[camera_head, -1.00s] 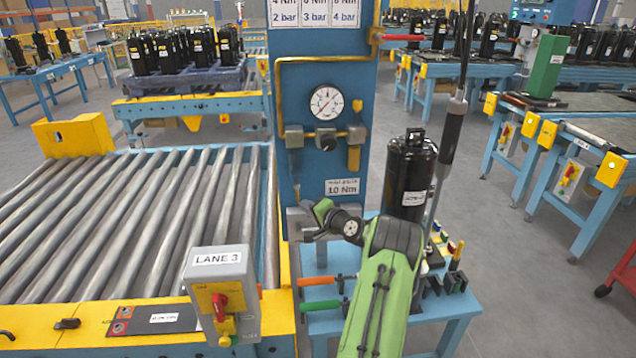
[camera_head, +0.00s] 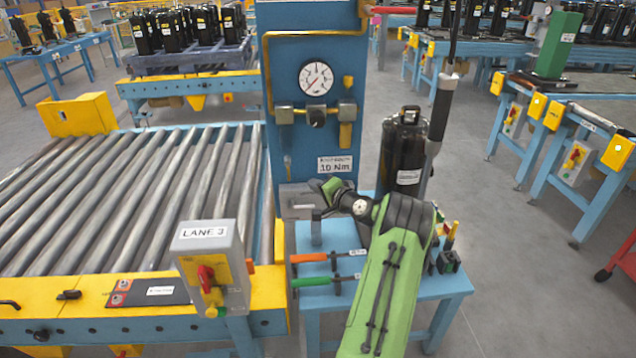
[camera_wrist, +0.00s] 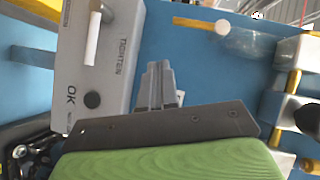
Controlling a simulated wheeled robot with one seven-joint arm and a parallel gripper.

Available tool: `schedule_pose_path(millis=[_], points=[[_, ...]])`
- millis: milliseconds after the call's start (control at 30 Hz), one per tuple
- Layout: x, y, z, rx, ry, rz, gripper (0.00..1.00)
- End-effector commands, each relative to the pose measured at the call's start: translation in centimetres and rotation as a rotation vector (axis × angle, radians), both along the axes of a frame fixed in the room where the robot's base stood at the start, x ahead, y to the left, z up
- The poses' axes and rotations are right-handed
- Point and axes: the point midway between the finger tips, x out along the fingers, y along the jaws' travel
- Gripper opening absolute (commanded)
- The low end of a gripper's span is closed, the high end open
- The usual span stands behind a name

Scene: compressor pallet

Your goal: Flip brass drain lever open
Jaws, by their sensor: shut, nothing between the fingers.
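A brass-coloured lever (camera_wrist: 200,25) with a pale round end shows near the top of the wrist view, beside a clear bowl (camera_wrist: 250,40). In the head view, a small brass piece (camera_head: 287,162) hangs under the left end of the fittings below the gauge, too small to tell its position. My gripper (camera_wrist: 160,72) is shut and empty in the wrist view, pointing at the blue panel. It is apart from the lever, which is above it and to the right. In the head view, my wrist is low in front of the panel, and the fingertips are hard to make out.
A grey box (camera_wrist: 110,60) marked TIGHTEN and OK stands close left of my fingers. A pressure gauge (camera_head: 316,78) is on the blue panel (camera_head: 330,130). A black compressor (camera_head: 400,150) stands right, behind my arm. Screwdrivers (camera_head: 325,257) lie on the blue bench.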

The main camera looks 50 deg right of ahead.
Motion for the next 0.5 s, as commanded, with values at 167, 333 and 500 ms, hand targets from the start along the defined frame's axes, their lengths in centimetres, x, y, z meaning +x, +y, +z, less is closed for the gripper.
schedule_pose_path(millis=[167,333,500], points=[[-2.9,0.5,0.1,0.003,0.002,-0.007,0.0],[-6.0,1.2,0.2,0.003,0.002,-0.008,0.0],[-8.5,2.0,0.1,0.002,0.002,-0.005,0.0]])
